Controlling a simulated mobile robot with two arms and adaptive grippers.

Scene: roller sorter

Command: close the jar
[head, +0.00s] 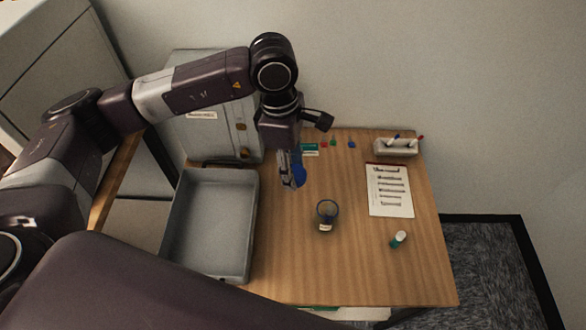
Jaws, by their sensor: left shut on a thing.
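A small glass jar (327,217) with a pale label stands upright on the wooden table, its top open. My left gripper (293,179) is above the table, up and to the left of the jar in the head view. It is shut on a round blue lid (299,174), which is held tilted on edge, apart from the jar. Part of the lid is hidden behind the fingers. My right gripper is not in view.
A grey tray (250,240) lies on the table's left side, with a grey metal box behind it. A paper sheet (390,191), a pen holder (396,148) and a small green-and-white bottle (398,239) are on the right. Small coloured pieces lie at the back. The table around the jar is clear.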

